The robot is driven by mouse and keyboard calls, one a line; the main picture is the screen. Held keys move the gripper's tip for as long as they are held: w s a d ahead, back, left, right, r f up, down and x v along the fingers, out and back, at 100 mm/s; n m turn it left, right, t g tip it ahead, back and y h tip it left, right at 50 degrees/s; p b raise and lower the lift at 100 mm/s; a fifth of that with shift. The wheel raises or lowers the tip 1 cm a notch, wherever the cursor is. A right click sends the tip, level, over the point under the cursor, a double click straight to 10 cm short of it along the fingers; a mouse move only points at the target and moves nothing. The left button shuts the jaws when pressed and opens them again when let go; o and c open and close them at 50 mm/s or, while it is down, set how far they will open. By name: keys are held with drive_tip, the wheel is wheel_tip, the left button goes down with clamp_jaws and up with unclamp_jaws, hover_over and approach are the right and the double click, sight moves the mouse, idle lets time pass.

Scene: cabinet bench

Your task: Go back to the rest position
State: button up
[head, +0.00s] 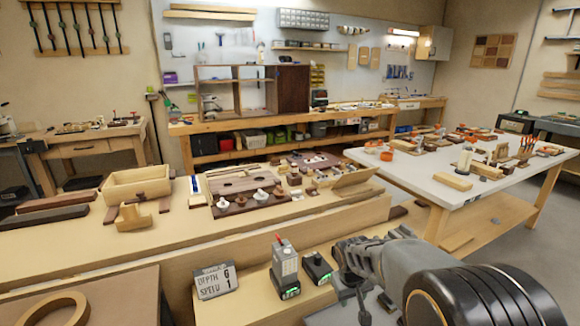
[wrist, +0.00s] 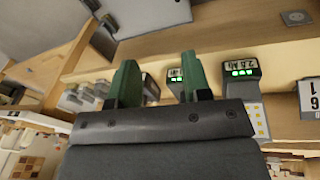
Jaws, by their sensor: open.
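My gripper (wrist: 160,82) is open in the wrist view. Its two green fingers stand apart with nothing between them. In the head view my arm reaches in from the lower right, and its end is beside the lower shelf, right of the two battery units. The left unit (head: 285,265) is grey and taller; the right unit (head: 318,267) is dark and lower. Both show green lights. In the wrist view the picture is turned over; one lit unit (wrist: 240,70) is right of the fingers, and another (wrist: 180,75) shows partly between them.
A sign reading depth and speed (head: 215,281) stands left of the units. Behind them is a long wooden bench (head: 60,240) with an open wooden box (head: 137,186) and a tray of knobs and blocks. A white-topped table (head: 410,175) stands at the right.

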drive_tip(key=s+r+m+p, duration=0.1)
drive_tip(key=s+r+p, duration=0.3)
drive_tip(key=r, duration=0.4)
drive_tip(key=s+r+t+y+p, duration=0.1)
drive_tip(key=s+r+p, duration=0.4)
drive_tip(key=s+r, duration=0.2)
drive_tip(key=s+r+m+p, duration=0.1)
drive_tip(key=s+r+p, duration=0.4)
drive_tip(key=r, duration=0.6)
drive_tip(key=shift+s+m+t, duration=0.3)
drive_tip(key=shift+s, duration=0.1)
drive_tip(key=shift+a, duration=0.15)
